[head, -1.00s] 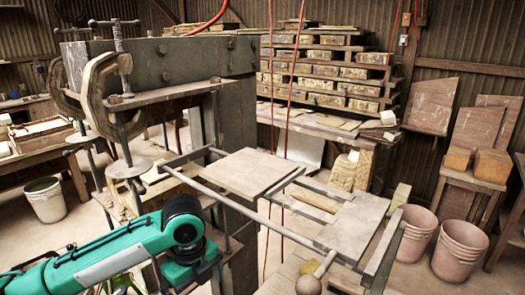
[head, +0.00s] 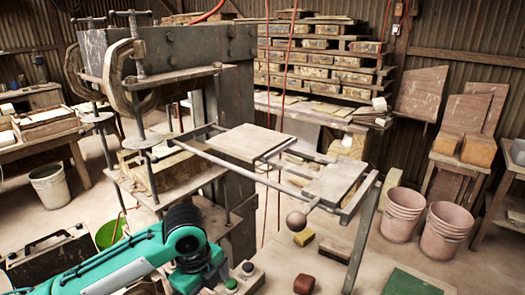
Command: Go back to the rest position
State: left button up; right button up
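The tile press (head: 170,60) stands at the left, a dark steel frame with big C-shaped clamps on its front. A sliding rail frame (head: 230,162) sticks out of it to the right, bearing a square plate (head: 250,143) and a second plate (head: 335,180). My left arm, teal with a dark joint, comes in from the lower left and ends in front of the press's lower part. No fingertips of my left gripper show. My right arm and gripper are out of view.
A control box with round buttons (head: 248,268) is close to the right of my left arm. A yellow block (head: 303,238), a red block (head: 304,284) and a green mat (head: 410,283) lie low down. Pink buckets (head: 402,214) stand at right, stacked bricks (head: 320,58) behind.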

pick_arm(q)
jog(key=s+d+f+n+t+h, duration=0.2)
jog(key=s+d+f+n+h, duration=0.2)
jog(key=s+f+n, duration=0.5)
jog(key=s+a+f+n+t+y, duration=0.1)
jog(key=s+a+f+n+y, duration=0.1)
jog(key=s+a+f+n, duration=0.4)
jog(key=s+a+f+n+y, duration=0.3)
jog(key=s+a+f+n, duration=0.1)
jog(key=s+a+n, duration=0.4)
notch_tip(320, 180, down, 29)
jog(key=g, duration=0.1)
jog(key=s+a+f, duration=0.2)
jog(key=s+f, duration=0.7)
jog(key=f, duration=0.1)
jog(key=s+a+f+m+g, duration=0.1)
jog(key=s+a+f, duration=0.1)
jog(key=s+f, duration=0.7)
jog(key=shift+s+f, duration=0.25)
jog(key=shift+f, duration=0.5)
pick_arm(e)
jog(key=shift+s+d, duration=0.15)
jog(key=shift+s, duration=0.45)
